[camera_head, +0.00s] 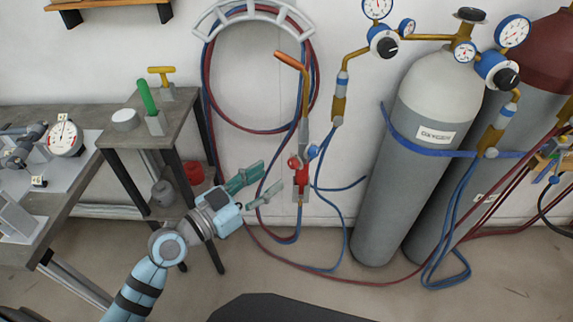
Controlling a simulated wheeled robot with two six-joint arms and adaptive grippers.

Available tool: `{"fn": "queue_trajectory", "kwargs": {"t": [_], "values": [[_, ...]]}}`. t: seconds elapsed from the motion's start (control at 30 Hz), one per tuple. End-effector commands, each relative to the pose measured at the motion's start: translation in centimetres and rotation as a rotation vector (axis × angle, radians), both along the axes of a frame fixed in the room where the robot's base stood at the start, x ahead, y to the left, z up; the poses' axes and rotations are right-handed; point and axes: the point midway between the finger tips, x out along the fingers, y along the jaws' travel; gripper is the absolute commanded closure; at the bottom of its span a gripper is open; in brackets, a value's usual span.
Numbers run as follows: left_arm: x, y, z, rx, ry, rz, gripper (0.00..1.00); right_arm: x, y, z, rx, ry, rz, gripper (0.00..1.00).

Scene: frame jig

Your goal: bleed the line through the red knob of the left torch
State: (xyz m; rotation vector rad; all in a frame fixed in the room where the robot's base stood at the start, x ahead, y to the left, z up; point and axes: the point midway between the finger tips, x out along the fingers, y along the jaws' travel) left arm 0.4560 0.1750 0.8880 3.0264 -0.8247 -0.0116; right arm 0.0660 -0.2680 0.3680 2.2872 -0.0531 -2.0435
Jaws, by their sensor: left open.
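A torch (305,100) with a copper tip hangs upright against the wall, near the middle of the head view. Its red knob (297,163) sits low on the torch body, with a blue knob (313,151) just above and to the right. My left gripper (271,176) is open and empty, with its two green fingers pointing right at the red knob. A small gap seems to show between the fingertips and the knob. The depth of this gap is hard to tell. My right gripper is out of view.
A grey oxygen cylinder (408,170) with gauges stands right of the torch, a second one behind it. Red and blue hoses (345,228) hang below the torch. A bench (60,215) and small stand (170,128) are at left. More fittings (548,162) show at the right edge.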

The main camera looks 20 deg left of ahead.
Motion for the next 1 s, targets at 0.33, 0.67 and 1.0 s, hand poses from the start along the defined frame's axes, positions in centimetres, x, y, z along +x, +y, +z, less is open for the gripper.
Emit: {"fn": "queue_trajectory", "kwargs": {"t": [0.33, 0.67, 1.0], "values": [[5.5, -3.3, -0.1, -0.001, 0.002, 0.0, 0.58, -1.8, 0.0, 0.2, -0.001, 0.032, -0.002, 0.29], [5.7, -3.4, -0.1, 0.001, 0.002, -0.001, 0.66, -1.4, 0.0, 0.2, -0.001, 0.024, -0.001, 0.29], [5.7, -3.4, -0.1, 0.0, 0.002, -0.001, 1.0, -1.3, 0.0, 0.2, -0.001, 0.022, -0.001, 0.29]]}}
